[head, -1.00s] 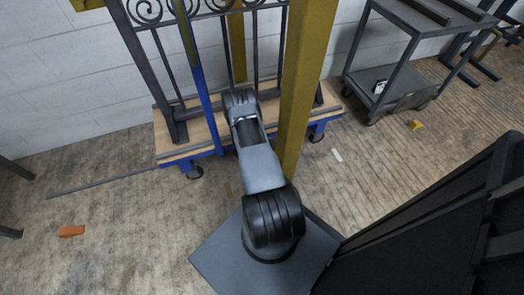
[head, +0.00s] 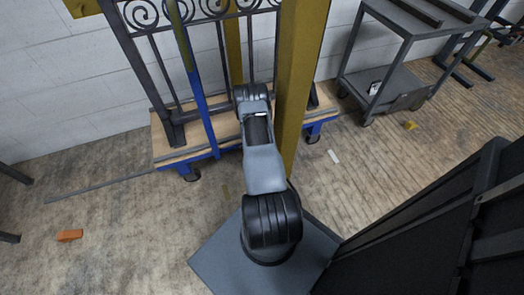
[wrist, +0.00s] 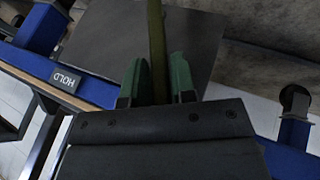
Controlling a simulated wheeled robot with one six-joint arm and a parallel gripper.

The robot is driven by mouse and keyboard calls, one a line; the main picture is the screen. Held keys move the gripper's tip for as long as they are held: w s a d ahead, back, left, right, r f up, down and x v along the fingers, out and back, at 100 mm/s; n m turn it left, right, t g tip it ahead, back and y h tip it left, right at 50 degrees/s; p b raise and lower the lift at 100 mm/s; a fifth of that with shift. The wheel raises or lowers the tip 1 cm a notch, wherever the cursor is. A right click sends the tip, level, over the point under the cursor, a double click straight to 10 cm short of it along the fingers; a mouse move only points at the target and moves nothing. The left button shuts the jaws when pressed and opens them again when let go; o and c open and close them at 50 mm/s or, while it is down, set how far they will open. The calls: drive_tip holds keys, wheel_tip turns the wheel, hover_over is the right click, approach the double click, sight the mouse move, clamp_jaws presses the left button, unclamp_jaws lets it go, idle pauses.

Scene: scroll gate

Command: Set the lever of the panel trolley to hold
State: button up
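The panel trolley has a blue frame and wooden deck (head: 165,147) in the head view, with dark scrollwork panels (head: 205,12) standing on it. A slanted bar, olive above and blue below (head: 198,95), rises at its front. In the wrist view a HOLD label (wrist: 67,79) lies on the blue frame, left of my gripper (wrist: 159,72). Its two green fingers are apart, on either side of an olive bar (wrist: 156,25), with narrow gaps showing. I cannot tell for sure that this bar is the lever. My arm hides the gripper in the head view.
A yellow post (head: 298,80) stands just right of my arm. A grey shelf cart (head: 385,80) is at the upper right. A large dark panel (head: 420,235) blocks the lower right. An orange piece (head: 69,235) lies on the open floor at left.

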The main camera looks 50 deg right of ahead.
drive_tip(key=o, duration=0.3)
drive_tip(key=p+v, duration=0.5)
drive_tip(key=v, duration=0.8)
drive_tip(key=shift+a+r, duration=0.1)
drive_tip(key=shift+r, duration=0.25)
